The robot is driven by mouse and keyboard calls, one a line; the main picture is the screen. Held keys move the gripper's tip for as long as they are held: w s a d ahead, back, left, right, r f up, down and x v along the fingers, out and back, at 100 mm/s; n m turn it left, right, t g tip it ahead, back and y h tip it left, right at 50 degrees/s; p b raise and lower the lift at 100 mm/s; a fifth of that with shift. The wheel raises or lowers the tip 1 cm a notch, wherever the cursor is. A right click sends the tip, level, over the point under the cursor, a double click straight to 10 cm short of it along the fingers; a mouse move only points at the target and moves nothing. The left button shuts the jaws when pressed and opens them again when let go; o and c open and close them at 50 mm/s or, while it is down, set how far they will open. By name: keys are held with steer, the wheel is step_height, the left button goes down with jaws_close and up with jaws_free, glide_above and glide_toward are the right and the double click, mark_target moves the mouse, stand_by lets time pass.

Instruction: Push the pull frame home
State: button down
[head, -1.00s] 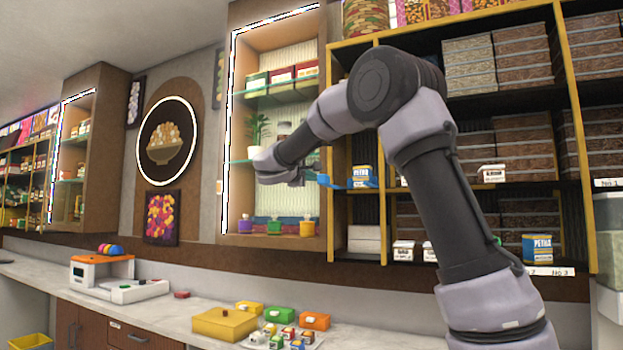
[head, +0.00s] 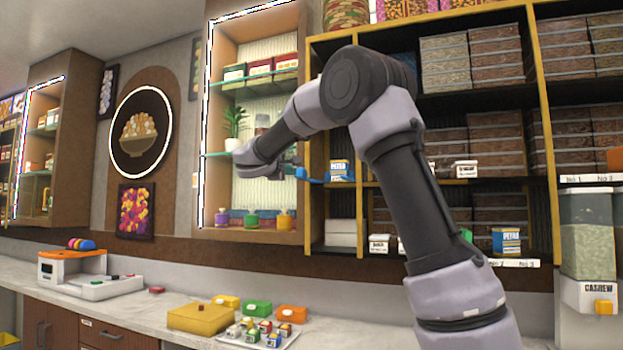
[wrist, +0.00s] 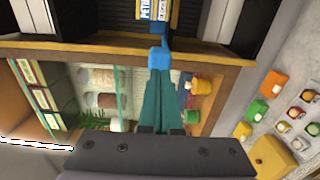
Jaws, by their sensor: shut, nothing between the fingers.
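The blue pull frame (head: 311,178) is at a shelf bay of the yellow-edged rack in the head view. It runs beside or under a white, blue and yellow box (head: 340,172), and its near end sticks out to the left past the shelf edge. In the wrist view the frame's blue end block (wrist: 158,56) is in front of the fingertips, with the lettered box (wrist: 145,10) beyond it. My gripper (wrist: 157,72) is shut and empty, its green fingers against or very close to that block. In the head view my gripper (head: 289,170) is partly hidden by its own wrist.
The lit glass-shelved cabinet (head: 209,130) stands left of the rack, close to my wrist. Small white boxes (head: 466,169) stand on the rack to the right. Below, the counter (head: 150,307) holds a yellow box (head: 200,318) and a tray of small jars.

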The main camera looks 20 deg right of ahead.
mark_target(298, 173)
steer(key=x, duration=1.6)
stand_by(2.6)
steer(key=shift+v, duration=3.95)
